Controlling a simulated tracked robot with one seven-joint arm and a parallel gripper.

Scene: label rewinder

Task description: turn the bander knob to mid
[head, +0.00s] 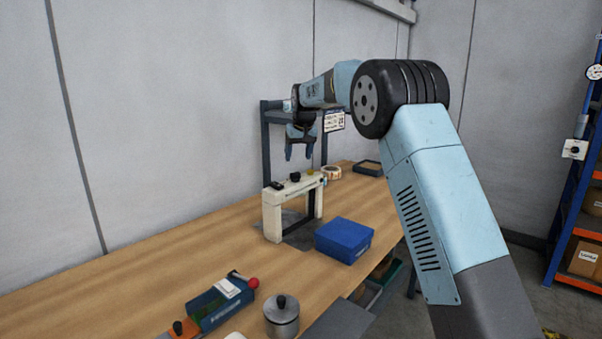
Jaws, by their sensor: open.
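The bander appears to be the cream arch-shaped machine (271,217) standing on the wooden bench. A small dark round knob (295,176) sits on its top bar, between a dark block and a small yellow part. I cannot read the knob's setting at this size. My gripper (299,154) points down above the top bar, with its two blue fingers apart and nothing between them. It looks clear of the knob, with a gap below the fingertips.
A dark post frame (265,140) with a label sign (334,122) stands behind the bander. A blue box (344,240) is in front, a tape roll (332,173) and dark tray (369,167) beyond. A blue device (213,305) and metal pot (282,318) stand nearer. Bare bench lies left.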

